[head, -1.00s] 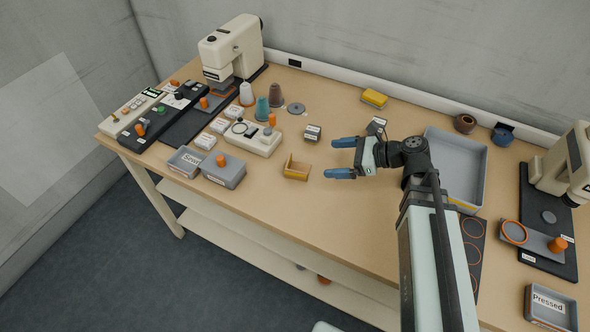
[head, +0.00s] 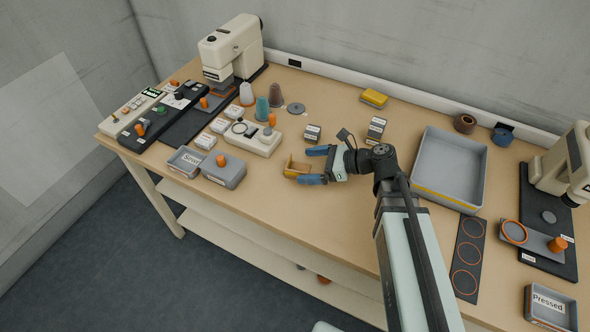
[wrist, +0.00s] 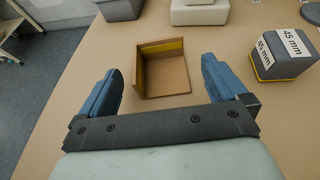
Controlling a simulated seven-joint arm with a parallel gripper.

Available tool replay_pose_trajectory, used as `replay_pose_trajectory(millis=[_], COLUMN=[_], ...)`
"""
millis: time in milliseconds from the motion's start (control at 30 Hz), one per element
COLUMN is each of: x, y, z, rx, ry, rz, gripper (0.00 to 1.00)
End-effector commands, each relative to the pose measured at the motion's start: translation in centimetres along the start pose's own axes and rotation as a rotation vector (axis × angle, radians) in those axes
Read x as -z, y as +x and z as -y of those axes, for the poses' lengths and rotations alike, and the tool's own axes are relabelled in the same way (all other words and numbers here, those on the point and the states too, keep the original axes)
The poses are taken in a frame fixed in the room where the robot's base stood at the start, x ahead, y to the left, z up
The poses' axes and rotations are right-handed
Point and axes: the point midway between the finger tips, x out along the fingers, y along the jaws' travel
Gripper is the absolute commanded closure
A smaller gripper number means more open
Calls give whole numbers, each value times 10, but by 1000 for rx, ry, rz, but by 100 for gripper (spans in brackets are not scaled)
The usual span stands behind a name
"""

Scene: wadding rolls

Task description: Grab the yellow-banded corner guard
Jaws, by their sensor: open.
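The corner guard (wrist: 162,75) is a small tan-brown angled piece with a yellow band along its inner upper edge. It sits on the table in front of my gripper and also shows in the head view (head: 291,168). My gripper (wrist: 160,88) is open, with one blue finger to the left of the guard and the other to its right in the wrist view. The guard lies between and a little beyond the fingertips. In the head view my gripper (head: 306,166) reaches the guard from the right, and its near finger partly overlaps the guard.
A grey block labelled 45 mm (wrist: 283,55) stands to the right in the wrist view. A grey tray (head: 424,190) lies right of my arm. The table's front strip is clear.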

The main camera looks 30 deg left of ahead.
Motion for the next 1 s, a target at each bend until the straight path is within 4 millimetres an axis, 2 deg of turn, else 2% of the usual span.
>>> replay_pose_trajectory(millis=[167, 500, 767, 1000], x=[-1, -2, -2, -2], y=[9, 48, 52, 51], z=[1, 2, 1, 1], rx=[-2, -2, 0, 0], ry=[0, 0, 0, 0], rz=[0, 0, 0, 0], gripper=[1, 1, 1, 21])
